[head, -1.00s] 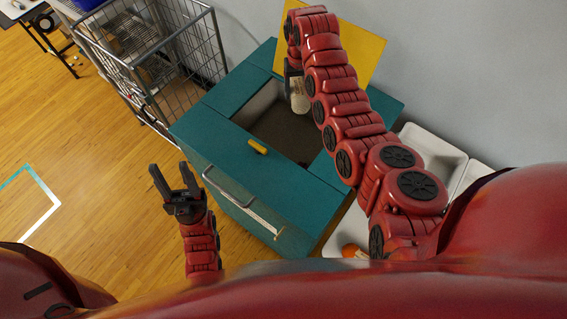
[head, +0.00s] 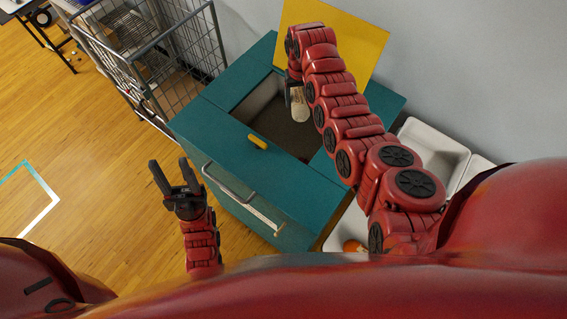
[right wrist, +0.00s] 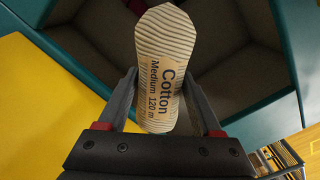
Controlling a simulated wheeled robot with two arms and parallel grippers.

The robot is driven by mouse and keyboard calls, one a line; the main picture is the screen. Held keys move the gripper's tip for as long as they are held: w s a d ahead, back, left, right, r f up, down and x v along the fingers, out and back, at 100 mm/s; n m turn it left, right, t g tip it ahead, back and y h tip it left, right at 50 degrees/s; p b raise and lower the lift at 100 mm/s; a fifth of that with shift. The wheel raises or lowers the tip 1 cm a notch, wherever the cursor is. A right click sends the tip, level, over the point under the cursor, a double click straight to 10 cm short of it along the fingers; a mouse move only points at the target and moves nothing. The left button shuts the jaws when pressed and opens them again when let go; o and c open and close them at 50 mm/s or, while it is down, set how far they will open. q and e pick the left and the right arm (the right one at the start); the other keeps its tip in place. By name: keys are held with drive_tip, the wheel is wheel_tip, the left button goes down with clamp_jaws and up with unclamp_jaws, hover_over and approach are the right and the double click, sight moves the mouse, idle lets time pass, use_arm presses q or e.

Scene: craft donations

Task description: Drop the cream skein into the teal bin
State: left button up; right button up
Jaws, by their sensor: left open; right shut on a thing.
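The cream skein (right wrist: 168,48) has a label reading "Cotton Medium 120 m" in the right wrist view. My right gripper (right wrist: 160,105) is shut on it. In the head view the skein (head: 300,107) hangs below my right gripper (head: 293,88), over the opening of the teal bin (head: 195,128). The bin's dark inside shows below the skein. My left gripper (head: 175,178) is open and empty, in front of the bin at its left. Part of my right gripper is hidden behind my right arm in the head view.
A yellow panel (head: 355,45) stands up at the bin's back. A small yellow piece (head: 257,142) is at the opening's front edge, and a metal handle (head: 228,187) is on the front. A wire cart (head: 150,60) stands at the left. White trays (head: 435,148) are at the right.

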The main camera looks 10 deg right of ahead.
drive_tip(key=o, duration=1.4)
drive_tip(key=shift+r+b, duration=0.45)
drive_tip(key=shift+r, duration=0.15)
wheel_tip(320, 180, up, 5)
drive_tip(key=shift+f+b, duration=0.1)
drive_tip(key=shift+b, duration=0.85)
wheel_tip(320, 180, up, 4)
drive_tip(key=shift+d+f+p, duration=0.15)
drive_tip(key=shift+f+p, duration=0.05)
drive_tip(key=shift+p, duration=0.85)
drive_tip(key=shift+r+b, duration=0.5)
drive_tip(key=shift+r, duration=3.4)
